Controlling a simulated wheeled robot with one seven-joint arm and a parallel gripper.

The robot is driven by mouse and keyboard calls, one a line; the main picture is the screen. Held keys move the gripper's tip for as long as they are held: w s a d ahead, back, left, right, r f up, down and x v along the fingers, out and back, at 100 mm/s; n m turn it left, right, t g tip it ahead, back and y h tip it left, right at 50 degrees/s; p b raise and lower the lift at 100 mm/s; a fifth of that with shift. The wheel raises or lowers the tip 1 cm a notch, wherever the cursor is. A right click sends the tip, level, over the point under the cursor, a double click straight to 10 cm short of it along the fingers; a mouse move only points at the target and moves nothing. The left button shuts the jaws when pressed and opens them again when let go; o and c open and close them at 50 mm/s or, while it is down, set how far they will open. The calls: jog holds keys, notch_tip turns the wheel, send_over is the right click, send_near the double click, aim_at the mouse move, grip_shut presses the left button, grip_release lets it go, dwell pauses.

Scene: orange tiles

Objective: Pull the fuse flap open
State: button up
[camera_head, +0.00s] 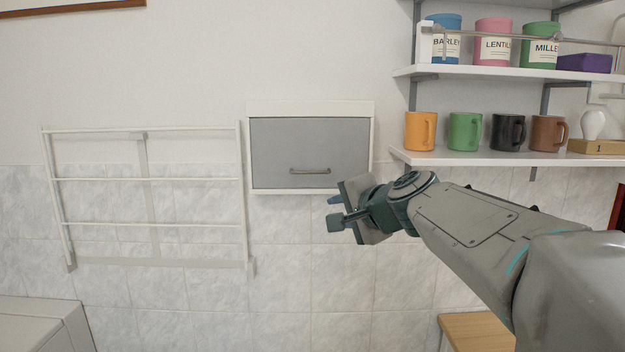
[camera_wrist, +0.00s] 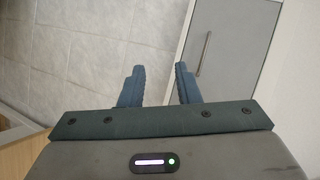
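The fuse flap (camera_head: 280,145) is a grey panel in a white wall box (camera_head: 310,108), and it looks closed. A small grey bar handle (camera_head: 309,171) sits low on the flap. In the wrist view the flap (camera_wrist: 232,52) is at the upper right, with its handle (camera_wrist: 203,53) right of the fingers. My gripper (camera_head: 334,212) is below and right of the handle, apart from it. The wrist view shows the two dark fingers of my gripper (camera_wrist: 157,84) spread apart with nothing between them.
A white drying rack (camera_head: 150,180) hangs on the wall left of the box. Shelves at right hold several mugs (camera_head: 465,131) and labelled tins (camera_head: 493,42). A wooden-topped piece of furniture (camera_head: 480,330) stands below my arm. The tiled wall under the box is clear.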

aim_at(311, 172)
jog(key=w+r+m+t, duration=0.2)
jog(key=w+r+m, duration=0.1)
jog(key=w+r, duration=0.2)
jog(key=p+x, duration=0.1)
jog(key=x, duration=0.3)
jog(key=p+x, duration=0.1)
jog(key=x, duration=0.4)
jog(key=p+x, duration=0.1)
jog(key=x, duration=0.3)
jog(key=shift+w+r, duration=0.35)
jog(key=shift+w, duration=0.05)
jog(key=shift+c, duration=0.3)
grip_shut()
